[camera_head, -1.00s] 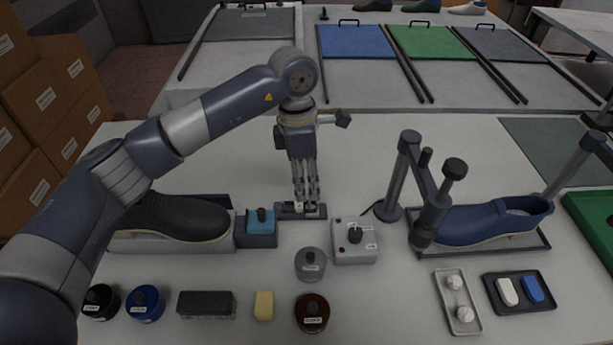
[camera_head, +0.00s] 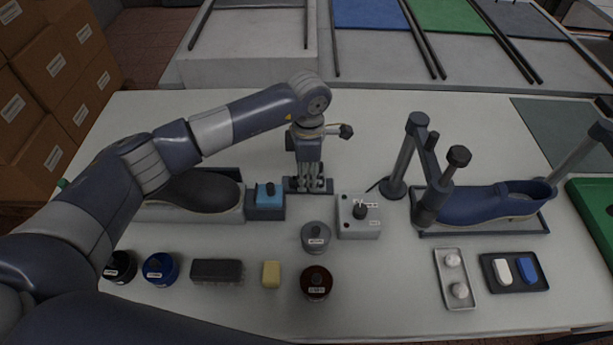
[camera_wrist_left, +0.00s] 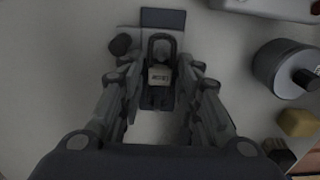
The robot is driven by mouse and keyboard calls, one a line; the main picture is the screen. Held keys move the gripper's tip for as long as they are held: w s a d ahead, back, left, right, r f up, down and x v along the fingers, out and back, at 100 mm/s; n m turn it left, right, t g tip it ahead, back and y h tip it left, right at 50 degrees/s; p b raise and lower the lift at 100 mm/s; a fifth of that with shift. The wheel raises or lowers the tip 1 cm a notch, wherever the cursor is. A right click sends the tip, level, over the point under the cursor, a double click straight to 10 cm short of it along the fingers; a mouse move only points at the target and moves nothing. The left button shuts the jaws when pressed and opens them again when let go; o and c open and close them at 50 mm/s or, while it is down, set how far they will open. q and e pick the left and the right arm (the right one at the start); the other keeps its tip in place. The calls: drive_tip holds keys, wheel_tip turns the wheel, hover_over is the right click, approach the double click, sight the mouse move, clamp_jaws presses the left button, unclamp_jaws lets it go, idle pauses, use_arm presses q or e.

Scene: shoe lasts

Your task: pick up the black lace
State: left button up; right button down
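A small dark tray (camera_head: 291,186) stands on the white table, below my left gripper (camera_head: 308,183). In the left wrist view, a dark looped bundle with a pale label (camera_wrist_left: 159,76), which looks like the black lace, lies between the fingers of the left gripper (camera_wrist_left: 160,72). The fingers are apart, one on each side of the bundle, with a gap visible. In the head view the fingers hide most of the tray's content. I cannot tell whether the fingertips touch the tray. My right gripper is in neither view.
A stand (camera_head: 397,165) and a blue shoe (camera_head: 490,202) are further right.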

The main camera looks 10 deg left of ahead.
use_arm(q)
drive_tip(key=shift+f, duration=0.2)
drive_tip(key=c, duration=0.4)
drive_tip(key=shift+o, duration=0.2)
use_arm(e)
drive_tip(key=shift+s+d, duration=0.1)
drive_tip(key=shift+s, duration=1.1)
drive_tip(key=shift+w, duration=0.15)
